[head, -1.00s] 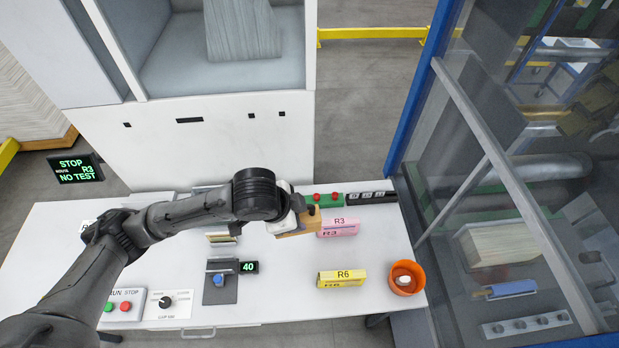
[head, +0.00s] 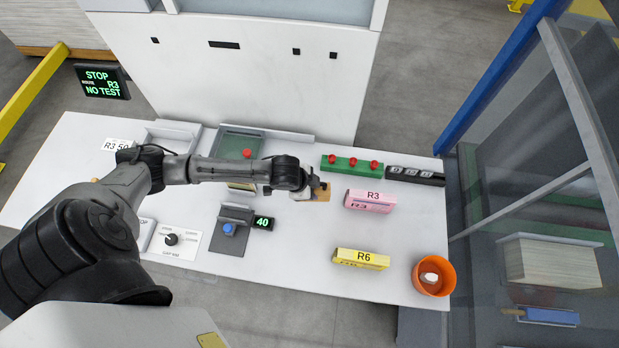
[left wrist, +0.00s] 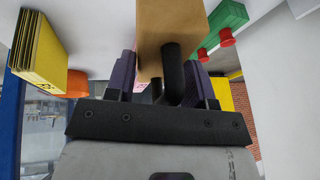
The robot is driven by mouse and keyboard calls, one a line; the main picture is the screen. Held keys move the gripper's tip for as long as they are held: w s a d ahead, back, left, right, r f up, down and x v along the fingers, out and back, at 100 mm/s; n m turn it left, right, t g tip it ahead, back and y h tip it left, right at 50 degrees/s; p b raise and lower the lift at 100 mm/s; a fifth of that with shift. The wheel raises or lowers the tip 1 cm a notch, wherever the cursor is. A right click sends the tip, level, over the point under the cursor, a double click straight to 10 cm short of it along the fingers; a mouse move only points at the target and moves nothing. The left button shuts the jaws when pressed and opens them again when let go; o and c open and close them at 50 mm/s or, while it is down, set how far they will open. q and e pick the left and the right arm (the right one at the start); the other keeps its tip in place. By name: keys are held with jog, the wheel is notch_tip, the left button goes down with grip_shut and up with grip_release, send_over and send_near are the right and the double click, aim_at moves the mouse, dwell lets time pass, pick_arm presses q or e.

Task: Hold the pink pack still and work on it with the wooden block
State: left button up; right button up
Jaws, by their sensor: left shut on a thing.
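The pink pack (head: 370,201), labelled R3, lies on the white table right of centre in the head view. My left gripper (head: 310,189) is shut on the wooden block (head: 322,193), just left of the pink pack, with a small gap between them in the picture. In the left wrist view the tan block (left wrist: 172,28) stands out from between the fingers of the left gripper (left wrist: 160,82). The block hides most of the pink pack there. How high the block is above the table I cannot tell. My right gripper is not in view, and nothing holds the pack.
A yellow R6 pack (head: 361,259) and an orange cup (head: 433,276) are at the front right. A green strip with red buttons (head: 352,163) and a black counter (head: 415,176) lie behind the pink pack. A glass-sided frame (head: 575,100) bounds the right. Table between packs is clear.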

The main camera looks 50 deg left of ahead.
aim_at(322, 183)
pick_arm(q)
jog(key=w+m, duration=0.1)
jog(key=w, duration=0.2)
jog(key=shift+w+d+r, duration=0.1)
jog(key=shift+w+d, duration=0.05)
jog(key=shift+w, duration=0.05)
jog(key=shift+w+d+r+m+h, duration=0.1)
jog(key=shift+w+d+m+h, duration=0.1)
jog(key=shift+d+m+h, duration=0.1)
jog(key=shift+s+d+f, duration=0.1)
jog(key=shift+s+f, duration=0.1)
notch_tip(322, 183, down, 7)
jog(key=b, duration=0.8)
jog(key=shift+r, duration=0.15)
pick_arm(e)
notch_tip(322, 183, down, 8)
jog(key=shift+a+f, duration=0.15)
pick_arm(q)
jog(key=shift+r, duration=0.1)
